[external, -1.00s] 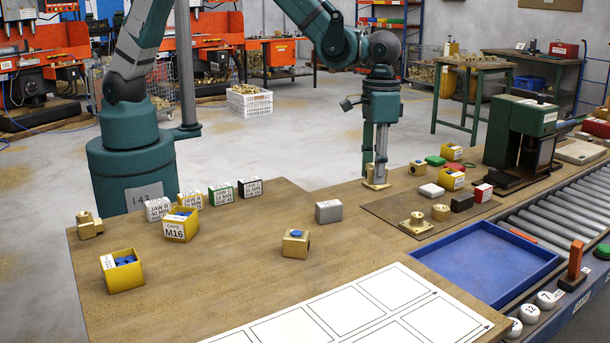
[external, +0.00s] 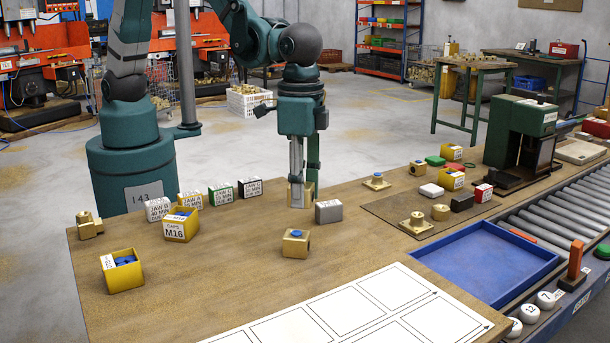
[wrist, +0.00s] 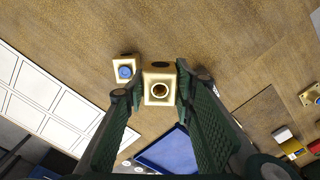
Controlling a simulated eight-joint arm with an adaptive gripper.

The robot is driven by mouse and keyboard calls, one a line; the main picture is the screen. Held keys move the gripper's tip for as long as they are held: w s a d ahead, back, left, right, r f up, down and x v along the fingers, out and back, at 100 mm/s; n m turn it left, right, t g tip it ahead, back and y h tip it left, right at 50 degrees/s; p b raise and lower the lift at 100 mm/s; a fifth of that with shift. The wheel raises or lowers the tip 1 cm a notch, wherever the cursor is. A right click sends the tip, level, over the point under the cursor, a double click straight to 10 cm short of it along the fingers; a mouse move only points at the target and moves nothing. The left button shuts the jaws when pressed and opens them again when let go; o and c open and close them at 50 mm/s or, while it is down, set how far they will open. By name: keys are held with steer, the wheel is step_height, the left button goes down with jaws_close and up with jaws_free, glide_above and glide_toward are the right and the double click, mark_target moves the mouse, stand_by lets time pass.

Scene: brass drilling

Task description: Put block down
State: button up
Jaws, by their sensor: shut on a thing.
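A brass block (wrist: 159,86) with a round hole in its face sits between the fingers of my gripper (wrist: 160,90) in the wrist view. In the external view my gripper (external: 303,188) points down near the table's back edge, shut on the block (external: 309,191), which its fingers partly hide. I cannot tell whether the block touches the table. A second brass block with a blue cap (external: 295,243) stands nearer the front; it also shows in the wrist view (wrist: 124,70), left of the held block and apart from it.
A grey block (external: 328,211) stands close to the right of the held block. Labelled jaw blocks (external: 220,198) and yellow cap bins (external: 122,272) are to the left. A flanged brass piece (external: 377,182) is to the right. A white marked sheet (external: 300,332) and blue tray (external: 480,268) lie in front.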

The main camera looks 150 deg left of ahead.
steer(key=s+d+m, duration=0.2)
steer(key=d, duration=1.1)
step_height(320, 180, up, 2)
steer(key=m, duration=0.6)
glide_above(103, 251)
steer(key=shift+p, duration=0.4)
steer(key=shift+w+f+b, duration=0.1)
steer(key=shift+f+b, duration=0.2)
steer(key=shift+f, duration=2.6)
steer(key=shift+f, duration=2.1)
steer(key=shift+f+b, duration=0.1)
steer(key=shift+b, duration=0.25)
